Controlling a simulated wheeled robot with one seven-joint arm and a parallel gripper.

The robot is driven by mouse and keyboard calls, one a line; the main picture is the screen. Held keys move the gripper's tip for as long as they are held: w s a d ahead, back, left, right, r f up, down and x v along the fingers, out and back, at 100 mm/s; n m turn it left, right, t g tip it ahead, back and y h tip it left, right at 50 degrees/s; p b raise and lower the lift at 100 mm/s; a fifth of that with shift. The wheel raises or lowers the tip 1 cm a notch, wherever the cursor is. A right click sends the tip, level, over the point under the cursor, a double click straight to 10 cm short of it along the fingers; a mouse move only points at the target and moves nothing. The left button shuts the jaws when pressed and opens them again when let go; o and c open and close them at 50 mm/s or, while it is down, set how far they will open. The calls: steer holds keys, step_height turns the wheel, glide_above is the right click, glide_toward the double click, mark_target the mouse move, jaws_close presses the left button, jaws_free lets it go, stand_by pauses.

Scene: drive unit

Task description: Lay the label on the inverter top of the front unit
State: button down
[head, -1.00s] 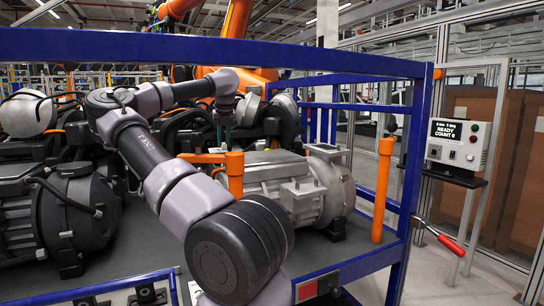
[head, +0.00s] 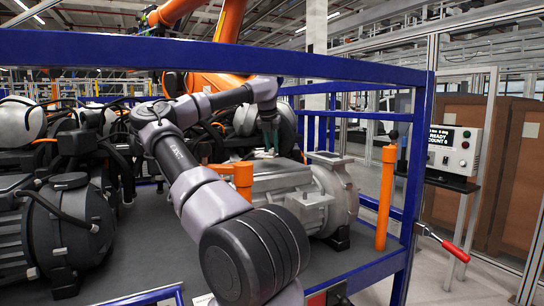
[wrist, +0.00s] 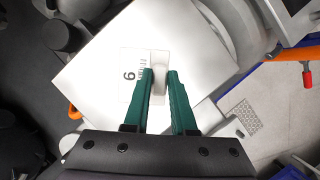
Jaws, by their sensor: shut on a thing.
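In the wrist view, my gripper (wrist: 160,85) has its green fingers closed on a white tab (wrist: 159,60) of the label (wrist: 131,88), a pale card with printing and a "6". The label is over a flat, light-grey inverter top (wrist: 90,75); I cannot tell whether it touches it. In the head view, my gripper (head: 268,142) points down behind the orange post, above the far part of the front unit (head: 300,190), a silver motor-like housing. The label cannot be made out there, and the inverter top is largely hidden.
Orange posts (head: 386,198) (head: 243,180) stand by the unit. A blue frame rail (head: 300,60) crosses in front and above. Dark units with hoses (head: 75,220) stand left. A control box (head: 454,148) and a red-handled lever (head: 455,251) are at the right, outside the frame.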

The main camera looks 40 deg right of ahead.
mark_target(271, 149)
step_height(271, 149, down, 4)
steer(key=shift+r, duration=0.25)
steer(key=c, duration=0.7)
jaws_free()
steer(key=shift+c, duration=0.2)
steer(key=v, duration=1.2)
